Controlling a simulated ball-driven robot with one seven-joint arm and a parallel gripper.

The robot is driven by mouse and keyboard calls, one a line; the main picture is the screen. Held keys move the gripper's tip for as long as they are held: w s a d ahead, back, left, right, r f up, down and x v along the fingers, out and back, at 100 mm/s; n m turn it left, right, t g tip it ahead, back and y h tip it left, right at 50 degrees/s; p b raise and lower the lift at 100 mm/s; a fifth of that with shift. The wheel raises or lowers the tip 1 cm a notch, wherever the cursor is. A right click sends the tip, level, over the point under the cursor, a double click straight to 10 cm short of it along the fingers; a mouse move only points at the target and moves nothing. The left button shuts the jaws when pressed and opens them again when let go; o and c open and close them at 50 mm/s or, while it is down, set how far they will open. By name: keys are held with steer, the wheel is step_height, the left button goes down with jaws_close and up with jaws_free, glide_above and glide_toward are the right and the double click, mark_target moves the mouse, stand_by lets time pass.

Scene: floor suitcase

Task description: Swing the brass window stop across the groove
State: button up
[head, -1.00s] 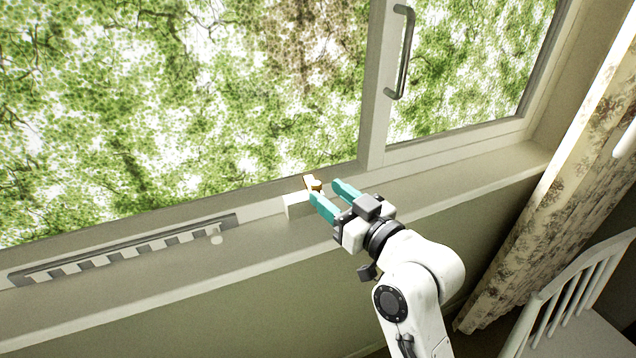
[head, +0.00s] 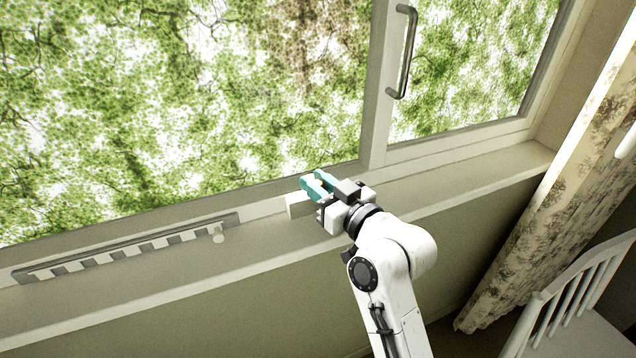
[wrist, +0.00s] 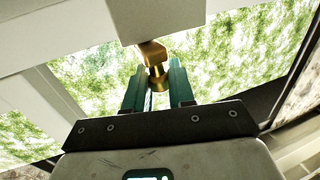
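The brass window stop (wrist: 155,68) shows in the wrist view, under the corner of a pale block. It lies at the tips of my gripper's two teal fingers, with its round lower part in line with the gap between them. My gripper (head: 317,186) is at the sill beside the window frame in the head view, its fingers set apart by a narrow gap. The fingers hide the stop there. I cannot tell whether both fingers touch it. The groove cannot be made out clearly in either view.
A pale block (head: 298,206) stands on the sill (head: 250,235) just left of my gripper. A long slotted vent strip (head: 130,248) with a small knob lies farther left. A window handle (head: 403,50), a curtain (head: 545,190) and a white chair (head: 570,300) are at the right.

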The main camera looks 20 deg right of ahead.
jaws_close()
steer(key=shift+d+y+b, duration=0.25)
steer(key=shift+y+b, duration=0.05)
steer(key=shift+n+g+y, duration=0.4)
steer(key=shift+n+y, duration=0.2)
steer(key=o, duration=0.6)
jaws_free()
steer(key=shift+c, duration=0.2)
steer(key=shift+s, duration=0.1)
steer(key=b+v, duration=0.1)
steer(key=v, duration=0.9)
steer(key=shift+s+d, duration=0.2)
steer(key=shift+s, duration=0.05)
